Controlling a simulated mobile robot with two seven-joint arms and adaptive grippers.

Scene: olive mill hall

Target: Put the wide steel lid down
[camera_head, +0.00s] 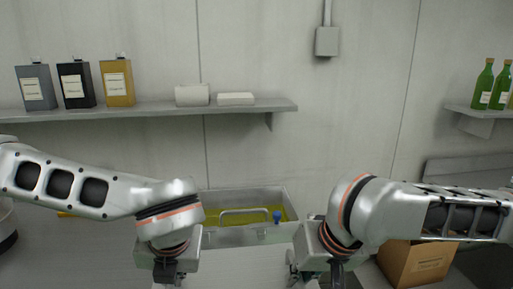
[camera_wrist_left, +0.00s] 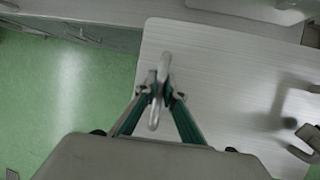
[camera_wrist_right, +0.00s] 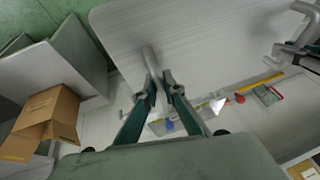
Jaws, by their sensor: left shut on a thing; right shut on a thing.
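The wide steel lid is a broad brushed-metal plate with rounded corners. It fills much of the left wrist view (camera_wrist_left: 225,70) and the upper part of the right wrist view (camera_wrist_right: 205,35). My left gripper (camera_wrist_left: 158,92) is shut on a bar handle (camera_wrist_left: 163,65) at one end of the lid. My right gripper (camera_wrist_right: 160,88) is shut on the other handle (camera_wrist_right: 151,62). In the head view both grippers point down at the bottom edge, the right one (camera_head: 337,277) showing best, with the lid (camera_head: 240,270) between them. What lies under the lid is hidden.
Behind the lid is a steel tank (camera_head: 285,193) with yellow-green liquid, a bar and a blue knob (camera_head: 277,216). An open cardboard box (camera_head: 415,264) stands at right. A wall shelf (camera_head: 150,110) holds tins. Small tools lie on a pale surface (camera_wrist_right: 107,128). Green floor (camera_wrist_left: 65,85) shows.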

